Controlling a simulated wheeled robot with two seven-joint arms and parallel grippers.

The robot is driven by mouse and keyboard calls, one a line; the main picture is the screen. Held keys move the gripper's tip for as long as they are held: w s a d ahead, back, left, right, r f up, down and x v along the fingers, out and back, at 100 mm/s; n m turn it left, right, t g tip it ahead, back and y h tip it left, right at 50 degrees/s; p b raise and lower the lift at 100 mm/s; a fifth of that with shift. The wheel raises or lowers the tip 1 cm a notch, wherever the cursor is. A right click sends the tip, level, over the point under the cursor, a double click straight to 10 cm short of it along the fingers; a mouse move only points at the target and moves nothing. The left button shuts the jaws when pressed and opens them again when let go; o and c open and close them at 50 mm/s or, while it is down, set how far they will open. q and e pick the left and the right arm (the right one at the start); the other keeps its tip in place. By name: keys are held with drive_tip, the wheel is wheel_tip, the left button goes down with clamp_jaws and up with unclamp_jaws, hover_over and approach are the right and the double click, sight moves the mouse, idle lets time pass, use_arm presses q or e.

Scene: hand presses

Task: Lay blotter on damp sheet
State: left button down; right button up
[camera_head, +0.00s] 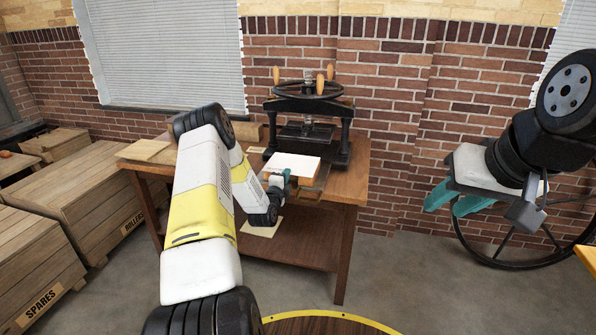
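A white flat sheet or pad (293,164) lies on a wooden block or board (305,182) in front of the black hand press. I cannot tell whether this white piece is the blotter, the damp sheet, or both stacked. My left gripper (283,183) is at the front left edge of this stack, its teal fingers close to or touching it. Its grip is too small and partly hidden to judge. My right gripper (457,200) hangs in the air at the right, away from the table, teal fingers spread apart and empty.
The black hand press (310,110) stands at the back of the wooden table (345,190). A pale board (142,150) lies at the table's left end. A cream sheet (262,227) shows below the tabletop. Wooden crates (75,200) stand left. A large black wheel (500,264) is at right.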

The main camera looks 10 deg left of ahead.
idle(0.4)
use_arm(q)
drive_tip(key=c, duration=1.4)
unclamp_jaws()
drive_tip(key=shift+s, duration=0.2)
drive_tip(key=s, duration=0.6)
drive_tip(key=shift+s+a, duration=0.1)
